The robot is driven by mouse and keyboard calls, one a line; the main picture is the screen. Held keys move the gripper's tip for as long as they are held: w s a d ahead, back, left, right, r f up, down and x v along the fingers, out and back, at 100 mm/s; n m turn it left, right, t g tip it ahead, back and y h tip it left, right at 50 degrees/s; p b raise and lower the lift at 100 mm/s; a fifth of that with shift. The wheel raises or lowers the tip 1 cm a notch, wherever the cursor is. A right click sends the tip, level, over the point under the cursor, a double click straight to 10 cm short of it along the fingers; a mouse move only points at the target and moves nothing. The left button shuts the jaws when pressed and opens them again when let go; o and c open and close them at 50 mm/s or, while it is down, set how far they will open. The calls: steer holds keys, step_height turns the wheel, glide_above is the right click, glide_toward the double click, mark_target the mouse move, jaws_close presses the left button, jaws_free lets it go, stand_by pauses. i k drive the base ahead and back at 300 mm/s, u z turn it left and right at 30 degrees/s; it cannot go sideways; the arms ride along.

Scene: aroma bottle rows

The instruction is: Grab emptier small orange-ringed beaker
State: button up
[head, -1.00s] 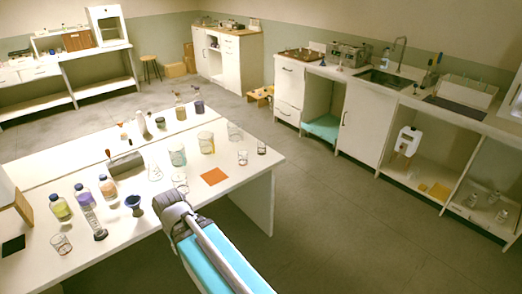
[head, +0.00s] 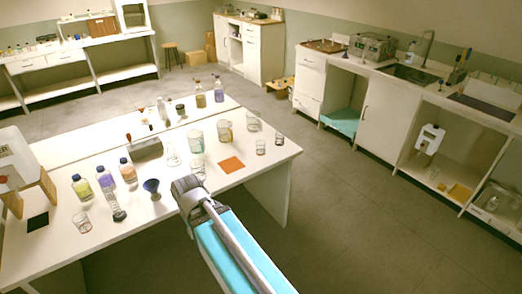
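Two small clear beakers stand near the right end of the white table, one on the left (head: 260,148) and one on the right (head: 279,140). Another small beaker (head: 82,222) stands at the front left. The ring colours and fill levels are too small to tell. My arm reaches in from the bottom, its end over the table's front edge. My gripper's fingers are hidden behind the arm's end, so its opening does not show. A glass beaker (head: 198,168) stands just beyond the arm's end.
An orange mat (head: 231,165) lies left of the right-hand small beakers. Larger beakers (head: 225,131) stand behind it. Bottles (head: 81,188), a blue funnel-shaped vessel (head: 152,188) and a black mat (head: 38,222) are on the left. Floor is clear right of the table.

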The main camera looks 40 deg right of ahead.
mark_target(261, 148)
steer(key=z, duration=0.6)
steer(key=k, duration=0.8)
steer(key=z, duration=1.05)
steer(key=k, duration=0.6)
steer(key=z, duration=0.35)
steer(key=i, duration=1.35)
steer(key=u, duration=0.6)
steer(key=i, duration=0.55)
steer(key=u, duration=0.5)
